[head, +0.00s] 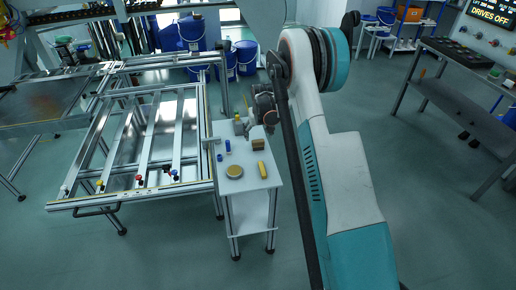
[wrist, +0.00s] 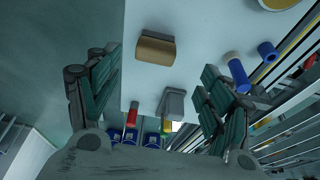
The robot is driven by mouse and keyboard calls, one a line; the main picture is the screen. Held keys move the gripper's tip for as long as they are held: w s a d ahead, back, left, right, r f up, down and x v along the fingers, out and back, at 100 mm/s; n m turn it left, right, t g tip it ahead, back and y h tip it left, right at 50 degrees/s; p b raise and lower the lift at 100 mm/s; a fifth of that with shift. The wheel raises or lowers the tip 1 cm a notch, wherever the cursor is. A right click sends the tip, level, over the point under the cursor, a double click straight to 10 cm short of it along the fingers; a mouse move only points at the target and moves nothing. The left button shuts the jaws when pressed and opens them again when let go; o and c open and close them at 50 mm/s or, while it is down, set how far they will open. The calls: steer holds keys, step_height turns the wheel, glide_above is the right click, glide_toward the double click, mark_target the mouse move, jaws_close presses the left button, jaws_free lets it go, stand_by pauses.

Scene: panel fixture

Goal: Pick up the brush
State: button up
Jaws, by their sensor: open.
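My gripper (wrist: 159,62) is open and empty, with a finger on each side of the wrist view. In the head view my gripper (head: 252,119) hangs over the far end of a small white table (head: 256,212). A brown block with a paler side, possibly the brush (wrist: 155,49), lies on the table beyond the fingertips in the wrist view; it also shows in the head view (head: 258,145). A grey object (wrist: 172,104) stands between the fingers, nearer the palm. I cannot tell for sure which object is the brush.
Blue cylinders (wrist: 237,75) lie on the table beside one finger. A round yellow-topped dish (head: 234,171) and a yellow object (head: 262,170) are at the table's near end. A metal frame fixture (head: 150,135) stands close on the left. Blue buckets (head: 246,57) stand behind.

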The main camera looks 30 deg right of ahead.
mark_target(258, 141)
steer(key=x, duration=0.3)
steer(key=shift+w+f+b, duration=0.1)
steer(key=shift+f+b, duration=0.25)
steer(key=shift+b, duration=0.05)
steer(key=b+x, duration=0.1)
steer(key=x, duration=0.2)
steer(key=b+x, duration=0.1)
steer(key=x, duration=0.1)
steer(key=shift+w+d+b, duration=0.15)
steer(key=shift+d+b, duration=0.15)
steer(key=shift+d, duration=0.05)
steer(key=c, duration=1.3)
steer(key=shift+o, duration=0.2)
steer(key=shift+r, duration=0.1)
step_height(258, 141, up, 20)
steer(key=p, duration=0.6)
